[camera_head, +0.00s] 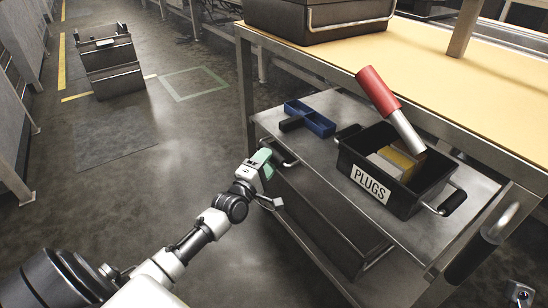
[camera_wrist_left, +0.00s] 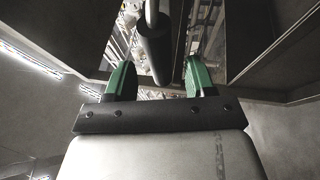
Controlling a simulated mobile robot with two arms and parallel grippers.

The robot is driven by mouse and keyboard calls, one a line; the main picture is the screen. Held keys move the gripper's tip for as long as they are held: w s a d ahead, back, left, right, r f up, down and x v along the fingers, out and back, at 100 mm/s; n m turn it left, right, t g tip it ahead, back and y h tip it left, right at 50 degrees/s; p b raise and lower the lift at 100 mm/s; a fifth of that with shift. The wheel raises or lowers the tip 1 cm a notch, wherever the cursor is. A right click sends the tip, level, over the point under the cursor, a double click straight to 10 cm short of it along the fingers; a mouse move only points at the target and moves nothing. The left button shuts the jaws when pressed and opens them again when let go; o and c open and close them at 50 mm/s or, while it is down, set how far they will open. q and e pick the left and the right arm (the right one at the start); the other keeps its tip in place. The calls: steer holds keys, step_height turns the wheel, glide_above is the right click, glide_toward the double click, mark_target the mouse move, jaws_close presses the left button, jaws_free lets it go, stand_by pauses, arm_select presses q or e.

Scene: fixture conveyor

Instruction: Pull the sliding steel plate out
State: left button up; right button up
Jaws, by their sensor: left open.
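The steel plate (camera_head: 328,147) forms a flat shelf under the yellow bench top. It has a bar handle (camera_head: 284,157) at its left front edge. My left gripper (camera_head: 266,164), with green fingers, is at this handle. In the left wrist view, my left gripper (camera_wrist_left: 157,66) is open, and a dark cylindrical grip (camera_wrist_left: 155,45) shows between and beyond its fingers. I cannot tell whether the fingers touch it. A second handle with a dark grip (camera_head: 485,242) is at the plate's right end.
A dark crate (camera_head: 290,20) is on the bench top (camera_head: 420,60).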

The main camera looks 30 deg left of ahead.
arm_select(q)
steer(key=shift+w+r+b, duration=0.2)
steer(key=shift+w+b, duration=0.05)
steer(key=shift+w, duration=0.7)
steer(key=shift+w+r+b, duration=0.15)
steer(key=shift+w+b, duration=0.05)
steer(key=shift+w, duration=0.75)
steer(key=shift+c, duration=0.5)
jaws_close()
